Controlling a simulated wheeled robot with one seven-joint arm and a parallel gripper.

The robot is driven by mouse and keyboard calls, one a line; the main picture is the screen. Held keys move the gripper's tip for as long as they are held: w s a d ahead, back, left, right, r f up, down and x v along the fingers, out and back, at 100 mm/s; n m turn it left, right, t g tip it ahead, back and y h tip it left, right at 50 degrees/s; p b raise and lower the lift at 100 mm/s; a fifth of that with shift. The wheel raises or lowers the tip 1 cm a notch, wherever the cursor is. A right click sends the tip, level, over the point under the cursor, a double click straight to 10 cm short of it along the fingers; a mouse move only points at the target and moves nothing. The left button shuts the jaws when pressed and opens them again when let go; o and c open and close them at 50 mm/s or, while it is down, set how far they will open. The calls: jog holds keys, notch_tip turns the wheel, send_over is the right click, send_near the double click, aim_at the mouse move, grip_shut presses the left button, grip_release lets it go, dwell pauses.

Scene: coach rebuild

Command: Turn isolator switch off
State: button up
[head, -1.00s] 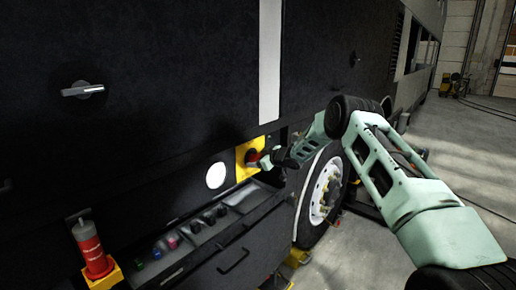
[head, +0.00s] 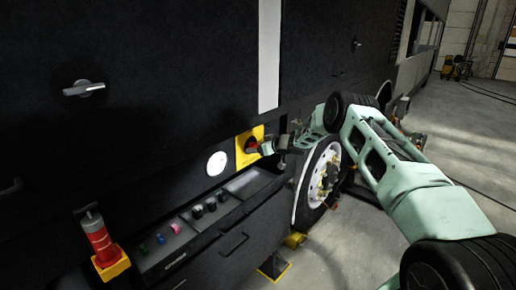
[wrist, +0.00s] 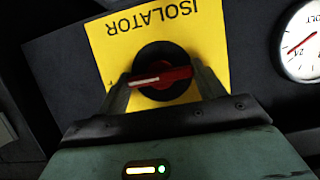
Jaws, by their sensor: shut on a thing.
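The isolator switch is a red handle (wrist: 165,77) on a round black base (wrist: 161,57), mounted on a yellow plate (wrist: 120,45) lettered ISOLATOR, which appears upside down in the wrist view. The handle lies nearly level across that picture, tilted slightly up to the right. My gripper (wrist: 163,84) has one finger at each end of the handle and is shut on it. In the head view the yellow plate (head: 242,157) is on the dark coach side, with my gripper (head: 262,148) against it, hiding most of the handle.
A white round gauge (head: 217,163) sits beside the plate. Below is a ledge with several coloured knobs (head: 197,211). A red cylinder (head: 99,240) stands in a yellow holder at lower left. A coach wheel (head: 321,183) is right of the plate. Open floor lies at right.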

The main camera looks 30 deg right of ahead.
jog(key=o, duration=1)
jog(key=shift+s, duration=0.1)
jog(key=b+v, duration=0.7)
jog(key=v, duration=1)
jog(key=shift+d+r, duration=0.1)
jog(key=shift+d, duration=0.05)
